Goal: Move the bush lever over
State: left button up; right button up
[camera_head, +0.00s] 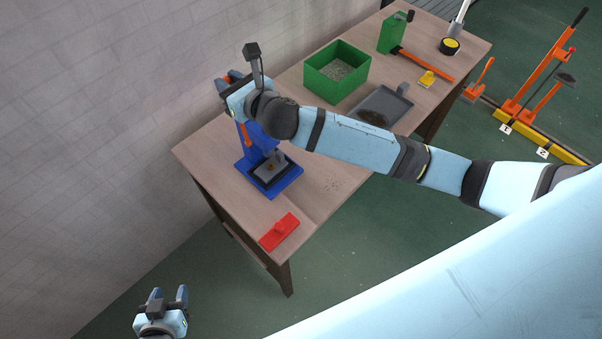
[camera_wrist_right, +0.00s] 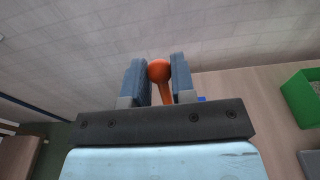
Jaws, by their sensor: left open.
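The blue bush press (camera_head: 262,150) stands on the near left part of the wooden table, with its base plate (camera_head: 287,184) showing. Its orange lever (camera_head: 244,133) is mostly hidden behind my right gripper in the head view. My right gripper (camera_head: 231,85) is beside the top of the press. My left gripper (camera_head: 168,295) is open and empty, low at the left, away from the table.
A green bin (camera_head: 337,72) and a grey tray (camera_head: 382,108) are further right, behind my right arm. A green stand (camera_head: 393,35) is at the far end. The wall rises close behind the press.

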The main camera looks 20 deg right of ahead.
jog(key=v, duration=0.2)
jog(key=p+v, duration=0.1)
jog(key=v, duration=0.2)
jog(key=shift+s+d+f, duration=0.2)
jog(key=shift+s+d, duration=0.05)
jog(key=shift+s, duration=0.1)
dwell(0.3)
